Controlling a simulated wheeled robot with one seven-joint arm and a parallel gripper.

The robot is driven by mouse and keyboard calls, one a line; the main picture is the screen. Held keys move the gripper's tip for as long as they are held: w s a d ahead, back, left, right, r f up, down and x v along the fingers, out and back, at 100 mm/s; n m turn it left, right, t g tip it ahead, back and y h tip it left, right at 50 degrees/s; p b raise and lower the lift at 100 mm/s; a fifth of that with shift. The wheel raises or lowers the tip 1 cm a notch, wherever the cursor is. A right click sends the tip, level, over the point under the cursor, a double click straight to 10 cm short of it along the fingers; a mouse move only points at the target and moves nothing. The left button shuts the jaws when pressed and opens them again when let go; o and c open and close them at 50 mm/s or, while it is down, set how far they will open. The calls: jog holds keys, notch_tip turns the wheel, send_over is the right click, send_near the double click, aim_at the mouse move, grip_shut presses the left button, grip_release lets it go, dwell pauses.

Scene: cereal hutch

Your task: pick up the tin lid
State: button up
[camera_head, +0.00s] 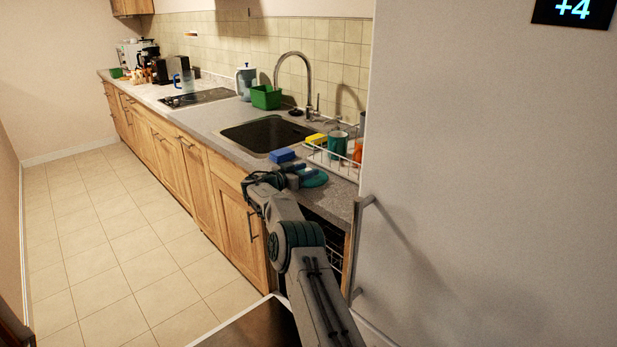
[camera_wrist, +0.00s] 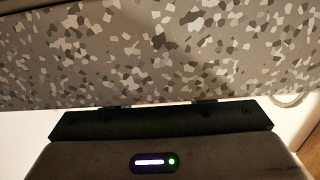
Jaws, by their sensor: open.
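My gripper (camera_head: 286,172) is at the front edge of the counter, to the right of the sink. It is open, and I see nothing between its fingers. In the wrist view my gripper (camera_wrist: 163,104) is close to the speckled counter, with only the finger ends showing. A teal round, flat thing (camera_head: 315,179) lies on the counter just right of my gripper, partly hidden by it. I cannot tell whether it is the tin lid. No tin lid is clearly seen in the wrist view.
A blue sponge (camera_head: 281,155) lies just behind my gripper. The sink (camera_head: 262,135) is behind and left. A white dish rack (camera_head: 335,160) holds a teal mug (camera_head: 338,146). The floor at left is clear.

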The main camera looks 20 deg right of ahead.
jog(key=shift+c, duration=0.2)
grip_shut()
jog(key=shift+r, duration=0.1)
